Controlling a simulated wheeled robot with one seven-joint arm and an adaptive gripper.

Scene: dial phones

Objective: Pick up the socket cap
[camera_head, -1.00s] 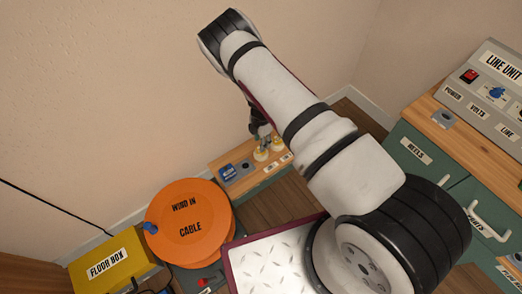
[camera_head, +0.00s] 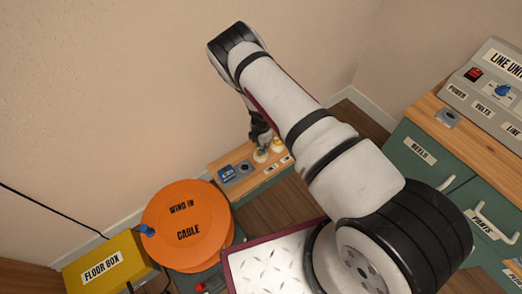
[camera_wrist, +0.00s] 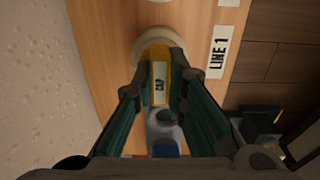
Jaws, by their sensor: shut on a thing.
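The socket cap (camera_wrist: 160,84) is yellow with a white label reading CAP, in the middle of the wrist view. My gripper (camera_wrist: 161,68) has its two dark green fingers shut on it, one on each side. A pale round base (camera_wrist: 151,38) lies just beyond the cap on the wooden top; I cannot tell whether the cap touches it. In the head view my gripper (camera_head: 261,139) is low over the small wooden bench (camera_head: 266,178), close to small yellow and white round pieces (camera_head: 277,147). The cap itself is mostly hidden there.
A blue block (camera_head: 227,173) and a grey socket (camera_head: 245,167) sit on the bench. An orange cable reel (camera_head: 188,215) and a yellow floor box (camera_head: 102,265) stand left. Green drawers (camera_head: 425,160) with a line unit (camera_head: 490,90) stand right. The wall is close behind the bench.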

